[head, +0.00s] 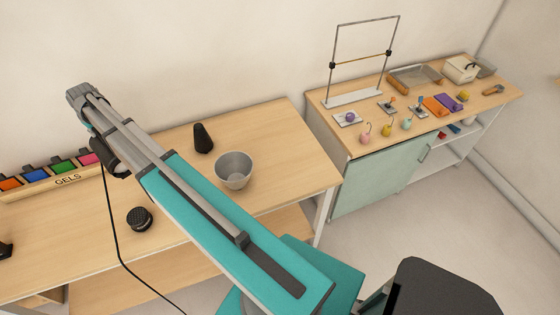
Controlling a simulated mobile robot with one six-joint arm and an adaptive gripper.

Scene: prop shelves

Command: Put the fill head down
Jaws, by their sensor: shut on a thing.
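My gripper (95,134) is at the left, over the long wooden table, largely hidden behind my own arm. It is shut on the fill head (110,156), a dark body showing just below my wrist. A thin black cable (117,240) hangs from near it and runs down past the table's front edge. My fingertips cannot be made out, and the gap between the fill head and the table cannot be judged from this view.
On the wooden table (270,125) are a gel rack (68,180), a black cone (203,138), a grey bowl (233,171) and a round black piece (139,218). Bare tabletop lies around them. A cabinet (375,185) with small props and a metal frame (337,65) stands at right.

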